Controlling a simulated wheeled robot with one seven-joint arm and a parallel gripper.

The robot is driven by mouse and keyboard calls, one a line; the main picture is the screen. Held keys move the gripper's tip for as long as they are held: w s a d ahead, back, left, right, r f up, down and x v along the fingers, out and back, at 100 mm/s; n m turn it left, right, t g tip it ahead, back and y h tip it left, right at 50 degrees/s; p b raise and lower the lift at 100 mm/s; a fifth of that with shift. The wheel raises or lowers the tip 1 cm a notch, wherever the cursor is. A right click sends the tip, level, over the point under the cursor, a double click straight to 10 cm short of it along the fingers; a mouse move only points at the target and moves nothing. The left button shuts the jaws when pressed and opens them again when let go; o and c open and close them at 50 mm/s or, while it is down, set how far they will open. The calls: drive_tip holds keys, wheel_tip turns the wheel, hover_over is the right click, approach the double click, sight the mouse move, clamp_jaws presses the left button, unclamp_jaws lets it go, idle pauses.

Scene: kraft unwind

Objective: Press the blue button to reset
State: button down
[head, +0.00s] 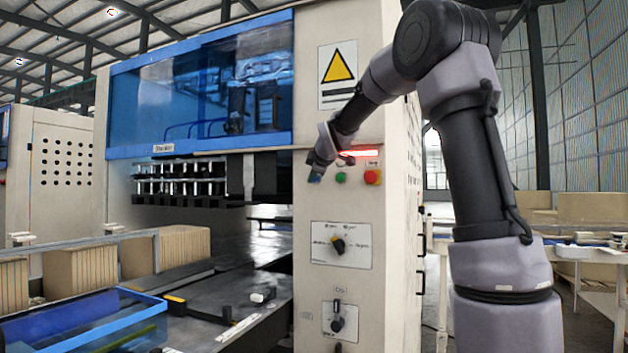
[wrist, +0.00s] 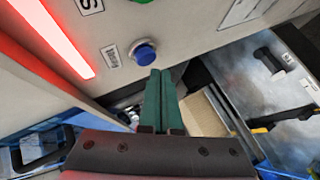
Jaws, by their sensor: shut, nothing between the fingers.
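Right of it on the panel are a green button (head: 341,177) and a red button (head: 372,176), below a lit red strip (head: 360,153). A rotary knob (head: 338,246) and another switch (head: 338,324) sit lower. A blue bin (head: 85,320) stands at left.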

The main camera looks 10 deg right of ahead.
drive_tip(key=shift+d, duration=0.1)
drive_tip(key=shift+w+d, duration=0.15)
drive_tip(key=shift+w, duration=0.2)
drive_tip(key=shift+w+d, duration=0.4)
drive_tip(key=shift+w, duration=0.05)
idle(0.9)
drive_tip(key=shift+a, duration=0.1)
drive_tip(key=shift+s+a, duration=0.5)
drive_tip(key=shift+s, duration=0.3)
drive_tip(key=shift+s+a, duration=0.75)
drive_tip(key=shift+s, duration=0.3)
drive_tip(key=shift+s+a, duration=0.75)
drive_tip(key=shift+s, duration=0.25)
